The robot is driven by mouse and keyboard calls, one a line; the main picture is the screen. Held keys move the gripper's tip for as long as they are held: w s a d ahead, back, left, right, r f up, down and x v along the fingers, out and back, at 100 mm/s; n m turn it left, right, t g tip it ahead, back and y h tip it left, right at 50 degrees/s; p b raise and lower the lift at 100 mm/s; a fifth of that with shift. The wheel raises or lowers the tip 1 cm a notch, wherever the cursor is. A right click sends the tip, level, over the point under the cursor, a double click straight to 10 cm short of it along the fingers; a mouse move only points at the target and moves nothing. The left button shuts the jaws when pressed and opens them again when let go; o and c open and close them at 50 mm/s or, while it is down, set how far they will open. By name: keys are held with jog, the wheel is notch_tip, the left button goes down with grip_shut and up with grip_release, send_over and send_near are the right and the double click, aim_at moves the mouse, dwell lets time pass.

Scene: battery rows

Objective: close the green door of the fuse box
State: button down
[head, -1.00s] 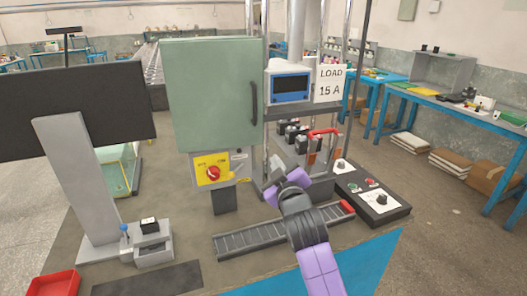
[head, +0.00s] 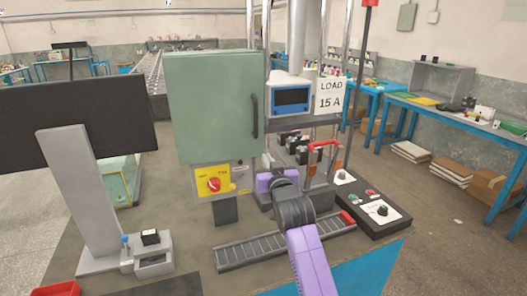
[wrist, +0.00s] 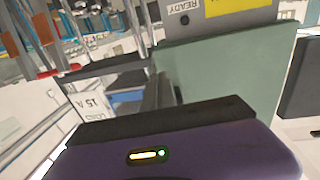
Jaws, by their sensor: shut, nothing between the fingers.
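The green door (head: 212,108) of the fuse box faces the head camera, with a dark upright handle (head: 254,116) near its right edge. It covers the front of the box; I cannot tell whether a narrow gap is left behind it. The grey lower part of the box (head: 246,177) shows below it, with a red knob on a yellow plate (head: 214,184). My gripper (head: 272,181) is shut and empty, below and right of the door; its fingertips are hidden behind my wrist. The green door (wrist: 245,70) also shows upside down in the wrist view, apart from my gripper.
A blue-framed meter (head: 291,95) and a LOAD 15 A sign (head: 330,94) stand right of the door. A row of battery-like blocks with a red handle (head: 322,145) and a control box (head: 375,208) lie right of my gripper. A dark monitor (head: 75,112) stands at left.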

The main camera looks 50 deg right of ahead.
aim_at(262, 147)
jog(key=shift+p+x, duration=0.4)
jog(key=shift+x, duration=2.2)
jog(key=b+x, duration=0.2)
jog(key=x, duration=0.1)
jog(key=shift+w+d+f, duration=0.2)
jog(key=shift+d, duration=0.05)
jog(key=shift+w+r, duration=0.1)
jog(key=shift+r, duration=0.25)
jog(key=shift+d, duration=0.1)
